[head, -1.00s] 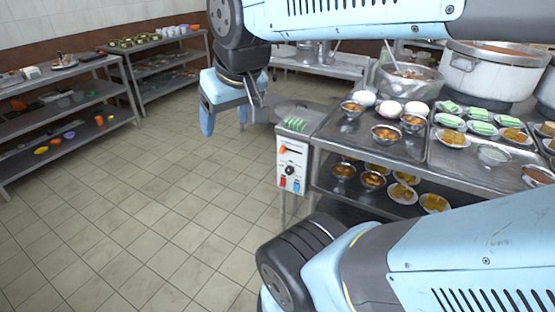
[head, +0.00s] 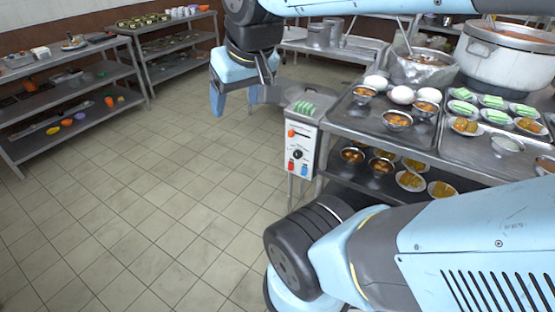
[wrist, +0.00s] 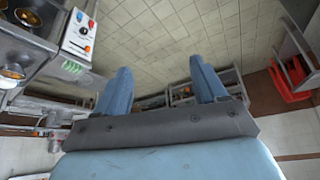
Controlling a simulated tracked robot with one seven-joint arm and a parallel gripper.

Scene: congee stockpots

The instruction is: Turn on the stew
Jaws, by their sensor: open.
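The box also shows at the upper left of the wrist view (wrist: 78,38). A large silver pot (head: 505,60) and a smaller pot of stew with a ladle (head: 422,68) stand at the table's back. My gripper (head: 235,104) is open and empty, left of the box and apart from it. Its two blue fingers show in the wrist view (wrist: 160,68).
The table (head: 345,126) holds eggs, bowls and plates of food, with more on its lower shelf. Metal shelves (head: 75,95) stand at the left and back. Tiled floor (head: 150,190) is clear left of the box. Red stools (wrist: 290,78) show in the wrist view.

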